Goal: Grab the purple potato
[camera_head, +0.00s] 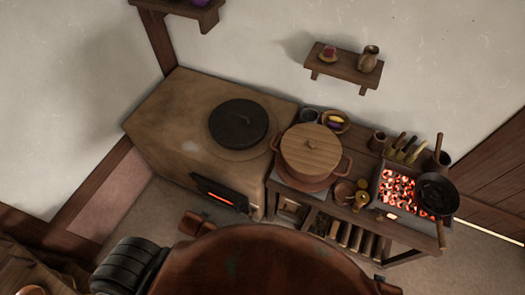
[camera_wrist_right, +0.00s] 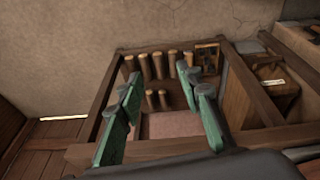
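A small purple item lies beside a yellow one in a bowl (camera_head: 335,121) behind the lidded pot in the head view; it is too small to tell if it is a potato. Another round purple thing (camera_head: 200,2) sits on the high shelf at the top edge, partly cut off. My right gripper (camera_wrist_right: 157,76) shows in the right wrist view with its two green-padded fingers spread apart and nothing between them. It faces a wooden rack, and no purple thing shows in that view. My left gripper is not in view.
A stove block (camera_head: 165,125) with a dark round plate stands beside the table with the lidded pot (camera_head: 309,150). Glowing coals (camera_head: 398,187) and a black pan (camera_head: 437,194) are at the right. A wall shelf (camera_head: 343,68) holds a jug. The wooden rack (camera_wrist_right: 190,150) holds several logs.

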